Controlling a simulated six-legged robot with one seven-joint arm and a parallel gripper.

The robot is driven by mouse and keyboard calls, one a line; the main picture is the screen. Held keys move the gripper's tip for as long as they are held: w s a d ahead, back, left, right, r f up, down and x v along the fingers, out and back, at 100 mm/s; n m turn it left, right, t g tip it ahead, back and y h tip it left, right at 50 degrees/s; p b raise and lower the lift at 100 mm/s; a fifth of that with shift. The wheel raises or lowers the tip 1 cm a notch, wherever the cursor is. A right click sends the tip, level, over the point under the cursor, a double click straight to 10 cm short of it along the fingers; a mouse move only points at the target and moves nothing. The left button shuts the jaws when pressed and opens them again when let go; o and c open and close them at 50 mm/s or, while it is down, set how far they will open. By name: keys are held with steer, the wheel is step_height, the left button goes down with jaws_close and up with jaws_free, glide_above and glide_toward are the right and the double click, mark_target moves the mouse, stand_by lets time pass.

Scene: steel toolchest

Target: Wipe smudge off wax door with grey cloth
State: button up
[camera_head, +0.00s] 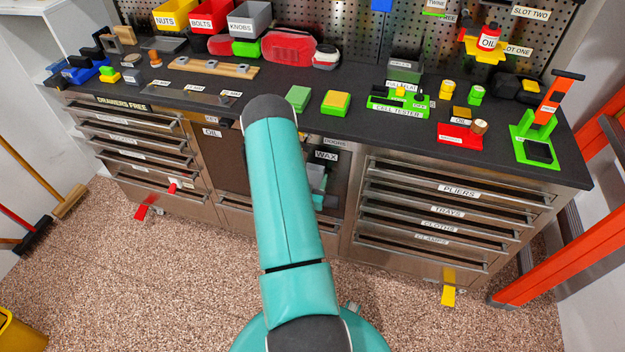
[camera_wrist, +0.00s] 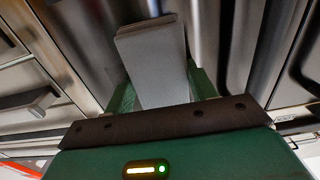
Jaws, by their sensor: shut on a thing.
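My gripper (camera_wrist: 160,88) is shut on a folded grey cloth (camera_wrist: 155,55) in the wrist view. The cloth stands out beyond the green fingers, towards steel fronts. In the head view my arm hides much of the cabinet's middle. Part of my gripper (camera_head: 319,182) shows at the arm's right side, low in front of the wax door (camera_head: 338,172), which has a WAX label. Whether the cloth touches the door I cannot tell. I cannot make out a smudge in either view.
Steel drawers labelled PLIERS, TRAYS, CLOTHS and CLAMPS (camera_head: 445,213) stand right of the wax door. More drawers (camera_head: 140,145) are at the left. The dark worktop (camera_head: 385,150) above carries bins, blocks and tools. An orange frame (camera_head: 570,250) stands at the far right.

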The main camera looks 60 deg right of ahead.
mark_target(335, 176)
steer(key=shift+s+d, duration=0.2)
steer(key=shift+s, duration=0.95)
steer(key=shift+s+d, duration=0.15)
steer(key=shift+s, duration=0.95)
steer(key=shift+s+d, duration=0.2)
steer(key=shift+s, duration=0.95)
steer(key=shift+w, duration=0.1)
steer(key=shift+w+a+r, duration=0.1)
steer(key=shift+w+a, duration=0.05)
steer(key=shift+w, duration=1)
steer(key=shift+w+a+f, duration=0.1)
steer(key=shift+w+a, duration=0.1)
steer(key=shift+w, duration=1)
steer(key=shift+w+a+r, duration=0.1)
steer(key=shift+w+a, duration=0.05)
steer(key=shift+w, duration=1)
steer(key=shift+a, duration=0.1)
steer(key=shift+s+a, duration=0.2)
steer(key=shift+a, duration=0.75)
steer(key=shift+s+a, duration=0.2)
steer(key=shift+a, duration=0.8)
steer(key=shift+s+a, duration=0.2)
steer(key=shift+a, duration=0.75)
